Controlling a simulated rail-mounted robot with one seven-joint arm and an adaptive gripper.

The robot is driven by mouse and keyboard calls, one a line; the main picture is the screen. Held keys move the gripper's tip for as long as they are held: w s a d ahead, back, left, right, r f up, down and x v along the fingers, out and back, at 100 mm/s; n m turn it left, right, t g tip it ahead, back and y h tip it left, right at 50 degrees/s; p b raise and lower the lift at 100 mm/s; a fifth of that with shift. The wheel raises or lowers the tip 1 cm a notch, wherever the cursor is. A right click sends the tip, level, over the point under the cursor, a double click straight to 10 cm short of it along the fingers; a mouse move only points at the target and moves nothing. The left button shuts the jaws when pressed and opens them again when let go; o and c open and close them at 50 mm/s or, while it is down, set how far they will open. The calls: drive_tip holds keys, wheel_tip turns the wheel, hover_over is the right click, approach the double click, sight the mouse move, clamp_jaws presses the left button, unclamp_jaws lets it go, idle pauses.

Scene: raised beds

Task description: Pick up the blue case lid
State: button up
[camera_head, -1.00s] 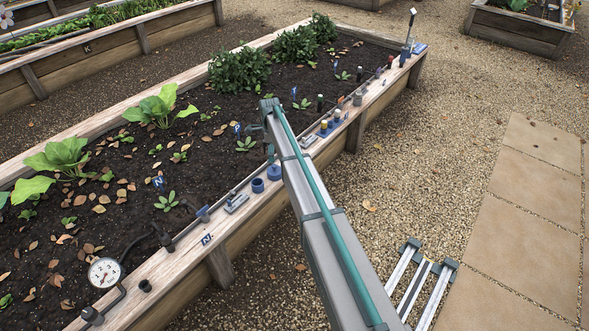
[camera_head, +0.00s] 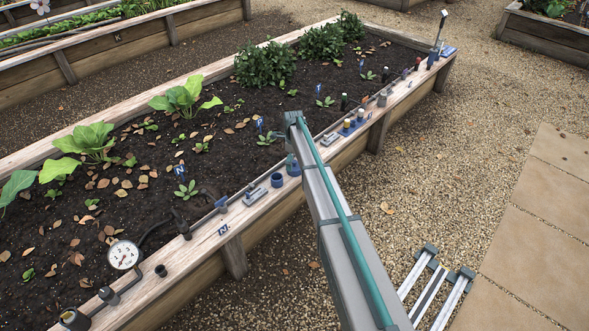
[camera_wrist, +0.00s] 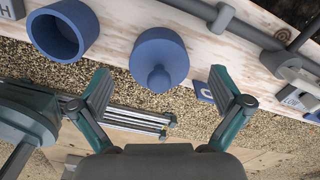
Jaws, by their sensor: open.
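The blue case lid (camera_wrist: 159,60) is a round blue disc with a knob on top, resting on the bed's wooden ledge. It also shows in the head view (camera_head: 293,168), partly hidden by my gripper. A blue open cup (camera_wrist: 62,32), likely its case, stands to its left on the ledge; the head view shows it too (camera_head: 277,180). My gripper (camera_wrist: 160,76) is open and empty. Its two teal fingers are spread on either side of the lid's knob in the wrist view, and no contact shows. In the head view my gripper (camera_head: 291,150) hangs just above the lid.
A grey metal fitting (camera_head: 255,196) lies on the ledge left of the cup. A grey pipe (camera_wrist: 240,27) runs behind the lid. A pressure gauge (camera_head: 123,255) stands at the near end. Several small parts line the ledge farther right. Gravel (camera_head: 430,180) lies beside the bed.

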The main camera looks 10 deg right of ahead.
sight(294, 166)
wheel_tip(294, 166, down, 4)
drive_tip(key=shift+r, duration=0.15)
drive_tip(key=c, duration=1.1)
drive_tip(key=shift+r, duration=0.1)
